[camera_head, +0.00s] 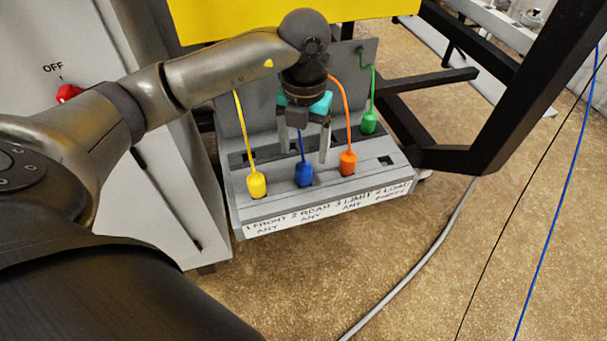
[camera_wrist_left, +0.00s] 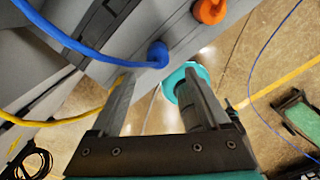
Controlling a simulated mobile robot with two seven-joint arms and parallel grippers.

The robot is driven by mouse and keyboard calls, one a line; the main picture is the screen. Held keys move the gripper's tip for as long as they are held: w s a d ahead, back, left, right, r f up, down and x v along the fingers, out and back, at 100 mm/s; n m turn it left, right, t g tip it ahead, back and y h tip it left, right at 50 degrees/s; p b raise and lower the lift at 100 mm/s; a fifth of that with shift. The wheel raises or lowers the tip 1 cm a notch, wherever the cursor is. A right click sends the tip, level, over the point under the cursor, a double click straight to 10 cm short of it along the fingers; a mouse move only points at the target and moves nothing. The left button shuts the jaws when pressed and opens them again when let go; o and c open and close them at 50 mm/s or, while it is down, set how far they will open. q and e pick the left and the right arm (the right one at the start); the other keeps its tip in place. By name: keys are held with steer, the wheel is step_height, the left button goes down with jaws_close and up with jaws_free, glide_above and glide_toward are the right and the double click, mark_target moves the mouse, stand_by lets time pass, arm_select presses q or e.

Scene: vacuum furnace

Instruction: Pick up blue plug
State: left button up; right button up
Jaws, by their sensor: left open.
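The blue plug (camera_head: 303,174) stands upright in the grey socket panel (camera_head: 240,210), with its blue cable rising behind it. My left gripper (camera_head: 303,155) is open, pointing down just above and behind the blue plug, around its cable as seen from the head. In the left wrist view the blue plug (camera_wrist_left: 157,53) lies just beyond the fingertips, between their lines, and the open left gripper (camera_wrist_left: 157,78) holds nothing. Whether a finger touches the plug or cable, I cannot tell. My right gripper is not in view.
A yellow plug (camera_head: 256,184) stands left of the blue one. An orange plug (camera_head: 348,162) stands close on its right, and a green plug (camera_head: 369,122) sits farther back. A grey cabinet (camera_head: 150,170) is at the left, a black frame (camera_head: 510,90) at the right.

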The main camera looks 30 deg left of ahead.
mark_target(303, 166)
arm_select(q)
steer(key=f, duration=0.8)
steer(key=shift+w+a, duration=0.15)
steer(key=shift+a, duration=0.05)
jaws_close()
stand_by(0.4)
